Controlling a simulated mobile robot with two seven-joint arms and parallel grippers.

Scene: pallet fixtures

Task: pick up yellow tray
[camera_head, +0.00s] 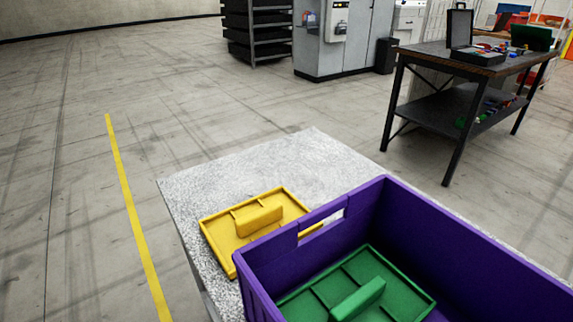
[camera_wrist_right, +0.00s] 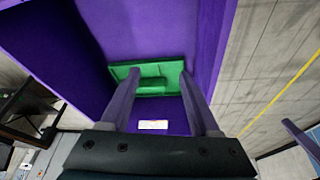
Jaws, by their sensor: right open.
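The yellow tray (camera_head: 222,232) lies flat on the speckled grey table, with an upright handle block in its middle. The yellow tray does not show in the right wrist view. My left gripper is in neither view.
The speckled tabletop (camera_head: 300,160) is bare behind the yellow tray. A dark workbench (camera_head: 425,62) with an open case stands at the back right. Grey cabinets (camera_head: 345,45) and a black shelf rack (camera_head: 258,30) stand at the back. The floor to the left is clear.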

